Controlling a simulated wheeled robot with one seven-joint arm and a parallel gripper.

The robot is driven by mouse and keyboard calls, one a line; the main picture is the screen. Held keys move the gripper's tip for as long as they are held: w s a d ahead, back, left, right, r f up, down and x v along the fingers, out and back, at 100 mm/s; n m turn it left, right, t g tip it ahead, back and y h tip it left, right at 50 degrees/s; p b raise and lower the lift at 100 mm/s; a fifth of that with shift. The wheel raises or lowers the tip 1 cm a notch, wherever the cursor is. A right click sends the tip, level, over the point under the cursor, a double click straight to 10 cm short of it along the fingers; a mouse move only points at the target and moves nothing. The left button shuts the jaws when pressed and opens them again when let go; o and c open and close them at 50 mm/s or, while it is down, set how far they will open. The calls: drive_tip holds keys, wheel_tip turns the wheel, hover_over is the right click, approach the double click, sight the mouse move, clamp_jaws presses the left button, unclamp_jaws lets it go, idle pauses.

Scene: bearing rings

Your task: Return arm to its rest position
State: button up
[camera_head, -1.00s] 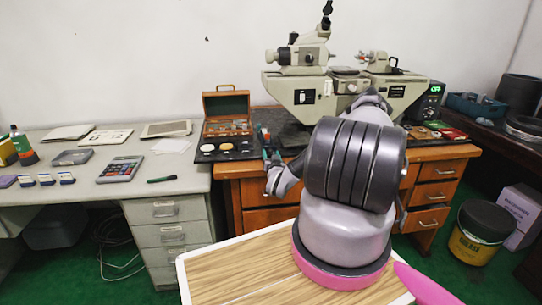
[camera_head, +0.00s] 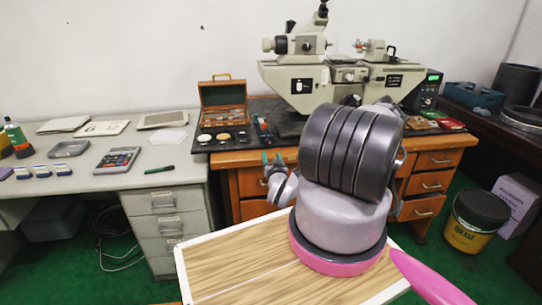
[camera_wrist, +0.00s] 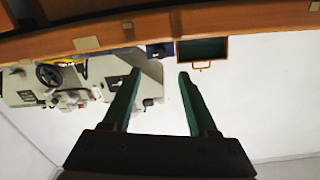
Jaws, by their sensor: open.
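My gripper (camera_wrist: 159,77) is open in the wrist view, its two green fingers apart with nothing between them. In the head view my gripper (camera_head: 273,160) is small, left of my grey arm links, in front of the wooden desk (camera_head: 243,190), with its fingers pointing up. My arm is folded, and its large links hide part of the desk. The wrist view looks upside down towards the measuring machine (camera_wrist: 75,88) and the open wooden case (camera_wrist: 202,50).
The measuring machine (camera_head: 300,82) and the open wooden case (camera_head: 222,105) stand on the desk behind my arm. A grey desk (camera_head: 90,180) with a calculator (camera_head: 117,159) is at the left. A yellow bucket (camera_head: 474,222) stands on the green floor at the right.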

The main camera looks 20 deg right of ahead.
idle(0.3)
drive_tip(key=w+a+r+n+g+y, duration=0.1)
drive_tip(key=w+r+n+g+y, duration=0.2)
drive_tip(key=r, duration=0.5)
drive_tip(key=w+a+r+n+g+y, duration=0.1)
drive_tip(key=w+r+n+g+y, duration=0.15)
drive_tip(key=r, duration=0.65)
drive_tip(key=s+a+r+g+h, duration=0.1)
drive_tip(key=s+a+r, duration=0.1)
drive_tip(key=s+r, duration=0.35)
drive_tip(key=s+a+r+g, duration=0.1)
drive_tip(key=s+r+g, duration=0.1)
drive_tip(key=r, duration=0.7)
drive_tip(key=s+a+r+m+y, duration=0.1)
drive_tip(key=s+a+r, duration=0.2)
drive_tip(key=s+r, duration=0.2)
drive_tip(key=s+a+r+m+g+y, duration=0.1)
drive_tip(key=s+a+r, duration=0.2)
drive_tip(key=s, duration=0.8)
drive_tip(key=s+a+r+m+y, duration=0.1)
drive_tip(key=s+a+r, duration=0.3)
drive_tip(key=s, duration=0.5)
wheel_tip(320, 180, up, 3)
drive_tip(key=shift+f+m, duration=0.1)
drive_tip(key=shift+m, duration=0.25)
drive_tip(key=shift+w, duration=0.1)
